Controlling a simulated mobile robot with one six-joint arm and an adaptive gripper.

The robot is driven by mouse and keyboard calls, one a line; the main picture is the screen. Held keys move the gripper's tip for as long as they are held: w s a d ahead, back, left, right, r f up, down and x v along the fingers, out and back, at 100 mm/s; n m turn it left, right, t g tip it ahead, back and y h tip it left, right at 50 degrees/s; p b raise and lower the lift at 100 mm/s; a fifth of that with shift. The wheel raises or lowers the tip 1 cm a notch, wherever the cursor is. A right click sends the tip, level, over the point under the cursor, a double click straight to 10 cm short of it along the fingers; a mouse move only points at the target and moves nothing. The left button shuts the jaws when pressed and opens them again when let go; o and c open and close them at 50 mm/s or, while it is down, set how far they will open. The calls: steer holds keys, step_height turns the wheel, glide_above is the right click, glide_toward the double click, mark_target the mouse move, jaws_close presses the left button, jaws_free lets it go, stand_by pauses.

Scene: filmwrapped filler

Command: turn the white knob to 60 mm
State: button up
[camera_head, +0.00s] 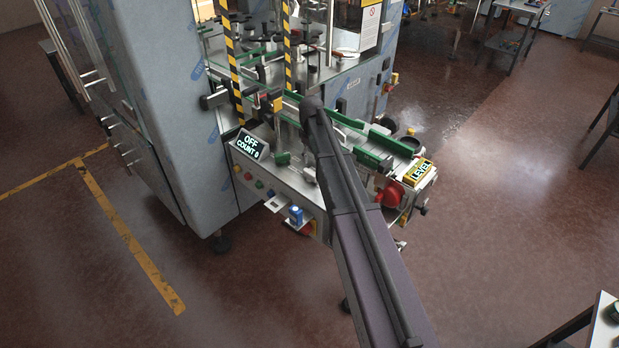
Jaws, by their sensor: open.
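I cannot clearly make out a white knob or a millimetre scale on the filling machine (172,85). A white, round, flat part (347,53) shows on the machine's upper deck, but I cannot tell whether it is a knob. My dark arm reaches from the bottom right up to the front of the machine and covers part of its conveyor. My gripper cannot be made out; the arm or the machine hides it.
A blue can-like item (296,214) sits on a small front shelf.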

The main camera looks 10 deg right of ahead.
mark_target(310, 172)
steer(key=shift+f+b, duration=3.9)
steer(key=shift+f, duration=0.3)
jaws_close()
steer(key=shift+a, duration=0.2)
steer(key=shift+d, duration=0.1)
